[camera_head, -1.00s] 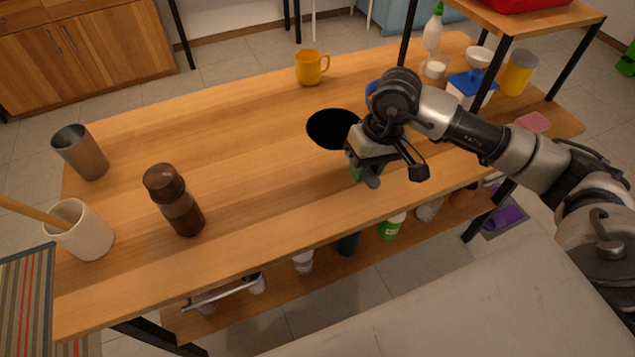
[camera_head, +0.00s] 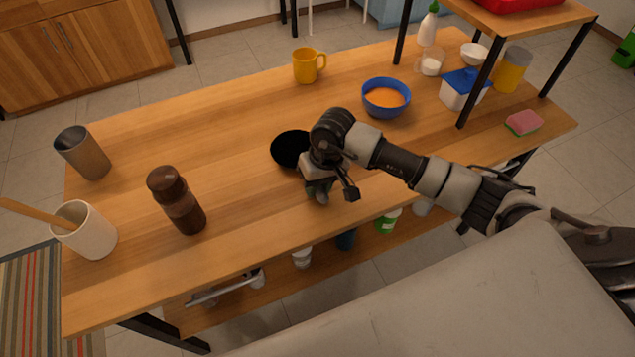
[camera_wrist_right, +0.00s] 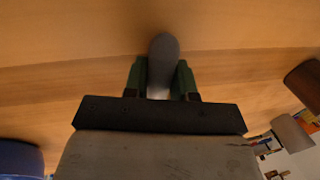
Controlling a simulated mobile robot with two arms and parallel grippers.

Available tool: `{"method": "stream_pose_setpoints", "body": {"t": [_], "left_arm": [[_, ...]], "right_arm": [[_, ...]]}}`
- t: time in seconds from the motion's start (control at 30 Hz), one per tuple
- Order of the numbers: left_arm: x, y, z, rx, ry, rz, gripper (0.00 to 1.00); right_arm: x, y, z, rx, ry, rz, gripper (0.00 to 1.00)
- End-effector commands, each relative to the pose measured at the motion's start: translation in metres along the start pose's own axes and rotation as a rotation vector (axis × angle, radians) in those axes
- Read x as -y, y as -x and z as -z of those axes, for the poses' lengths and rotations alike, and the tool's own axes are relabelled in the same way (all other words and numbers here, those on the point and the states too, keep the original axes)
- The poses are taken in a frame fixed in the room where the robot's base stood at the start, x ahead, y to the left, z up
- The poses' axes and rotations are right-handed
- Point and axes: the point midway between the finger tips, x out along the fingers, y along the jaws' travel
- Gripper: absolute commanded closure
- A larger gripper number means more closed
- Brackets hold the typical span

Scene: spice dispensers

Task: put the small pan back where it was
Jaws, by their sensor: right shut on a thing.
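The small pan (camera_head: 289,149) is black and round. It shows in the head view over the middle of the wooden table (camera_head: 235,130), to the left of my right gripper. My right gripper (camera_head: 318,190) is shut on the pan's handle. In the right wrist view the grey handle (camera_wrist_right: 163,62) stands between the green fingers (camera_wrist_right: 160,80). The gripper hides part of the pan, and I cannot tell whether the pan touches the table. My left gripper is not in view.
A blue bowl with orange contents (camera_head: 386,98) stands right of the pan, and a yellow mug (camera_head: 308,66) behind it. A brown bottle (camera_head: 177,200), a metal cup (camera_head: 83,153) and a white utensil pot (camera_head: 85,231) stand at the left. The table between bottle and pan is clear.

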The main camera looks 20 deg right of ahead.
Motion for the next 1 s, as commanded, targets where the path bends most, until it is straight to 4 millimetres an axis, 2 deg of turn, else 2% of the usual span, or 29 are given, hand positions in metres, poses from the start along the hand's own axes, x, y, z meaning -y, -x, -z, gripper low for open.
{"method": "stream_pose_setpoints", "body": {"t": [0.23, 0.27, 0.4, 0.43, 0.67, 0.8, 0.83, 1.0], "left_arm": [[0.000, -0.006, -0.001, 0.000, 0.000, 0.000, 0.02], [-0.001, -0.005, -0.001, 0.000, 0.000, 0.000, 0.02], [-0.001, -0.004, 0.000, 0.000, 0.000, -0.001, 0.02], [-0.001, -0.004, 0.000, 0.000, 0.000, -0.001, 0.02], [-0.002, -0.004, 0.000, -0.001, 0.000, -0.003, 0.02], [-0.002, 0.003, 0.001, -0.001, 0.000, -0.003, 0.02], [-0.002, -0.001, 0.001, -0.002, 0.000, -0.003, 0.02], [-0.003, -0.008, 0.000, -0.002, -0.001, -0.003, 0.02]], "right_arm": [[-0.001, -0.003, 0.000, -0.001, 0.001, 0.001, 1.00], [-0.001, -0.004, 0.000, 0.000, 0.000, 0.000, 0.72], [0.000, -0.002, 0.000, 0.001, 0.000, 0.001, 0.51], [0.000, -0.002, 0.000, 0.001, 0.000, 0.001, 0.48], [0.000, -0.002, 0.000, 0.001, 0.000, 0.001, 0.48], [0.001, 0.004, 0.000, 0.001, -0.001, 0.001, 0.48], [0.000, 0.006, 0.001, -0.003, 0.000, 0.000, 0.48], [-0.001, 0.038, 0.002, -0.007, 0.002, 0.000, 0.48]]}}
